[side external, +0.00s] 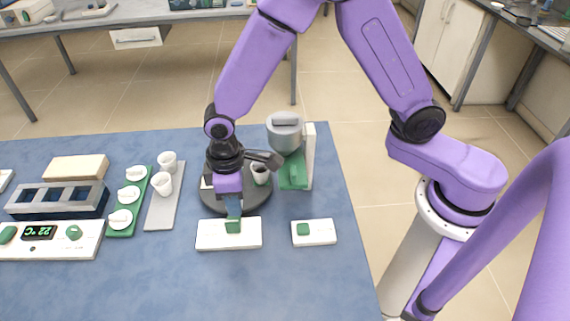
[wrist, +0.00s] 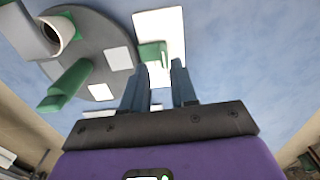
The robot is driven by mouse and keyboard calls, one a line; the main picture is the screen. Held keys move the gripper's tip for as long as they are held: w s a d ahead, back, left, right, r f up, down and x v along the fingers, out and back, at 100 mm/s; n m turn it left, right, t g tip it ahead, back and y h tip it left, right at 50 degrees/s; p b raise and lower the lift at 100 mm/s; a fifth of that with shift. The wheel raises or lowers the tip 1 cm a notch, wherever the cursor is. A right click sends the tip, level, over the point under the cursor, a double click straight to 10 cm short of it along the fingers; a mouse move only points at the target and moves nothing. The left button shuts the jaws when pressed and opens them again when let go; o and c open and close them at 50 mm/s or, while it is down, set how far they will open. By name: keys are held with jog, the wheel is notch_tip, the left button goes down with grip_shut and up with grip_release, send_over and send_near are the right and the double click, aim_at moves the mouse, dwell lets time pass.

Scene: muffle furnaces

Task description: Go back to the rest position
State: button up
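My gripper (side external: 233,213) points down over a white box (side external: 245,240) with a green switch (side external: 233,226) on top, at the front of the blue table. In the wrist view my gripper (wrist: 159,66) has its two blue-grey fingers apart, with nothing seen held between them. The green switch (wrist: 152,53) shows just beyond the fingertips on the white box (wrist: 172,33). I cannot tell whether the fingers touch it. My wrist hides part of a dark round plate (side external: 262,198), which carries a cup (side external: 260,174).
A stand with a grey hopper (side external: 285,133) is behind right, and a second white box (side external: 318,233) at right. At left are a grey mat (side external: 160,212) with cups, a green tray (side external: 127,230) with white dishes, a grey rack (side external: 58,197) and a display panel (side external: 60,243). The front table is clear.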

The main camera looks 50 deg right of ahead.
jog(key=s+d+r+n, duration=0.1)
jog(key=s+d+r, duration=0.5)
jog(key=s+d, duration=0.4)
jog(key=s+d+r+n, duration=0.2)
jog(key=s+d+r, duration=0.5)
jog(key=s+d, duration=0.3)
jog(key=shift+r, duration=0.15)
